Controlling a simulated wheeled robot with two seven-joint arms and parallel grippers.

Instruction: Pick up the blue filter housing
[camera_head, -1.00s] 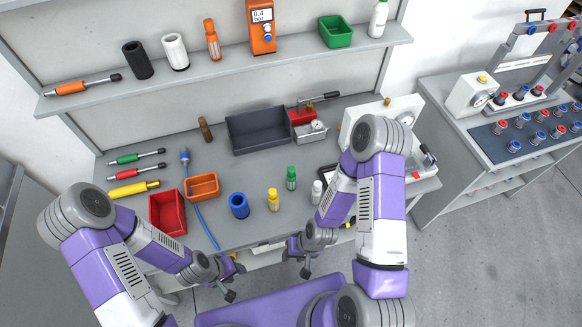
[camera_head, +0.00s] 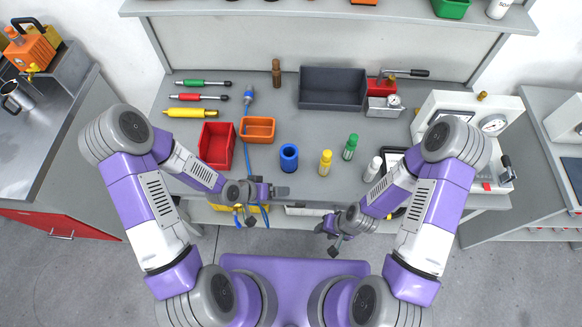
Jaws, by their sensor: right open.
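The blue filter housing (camera_head: 289,157) is a short upright blue cylinder with a dark opening on top. It stands on the grey workbench (camera_head: 300,120) near the front edge, left of a yellow-capped bottle (camera_head: 326,163). My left gripper (camera_head: 280,191) is at the bench's front edge, just below the housing in the picture and apart from it. Its jaw gap is too small to make out. My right gripper (camera_head: 326,240) is open and empty in front of the bench, below and right of the housing in the picture.
A green bottle (camera_head: 350,147) and a white bottle (camera_head: 372,169) stand to the right. A dark grey tray (camera_head: 332,88) is behind. Bench between tray and housing is clear.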

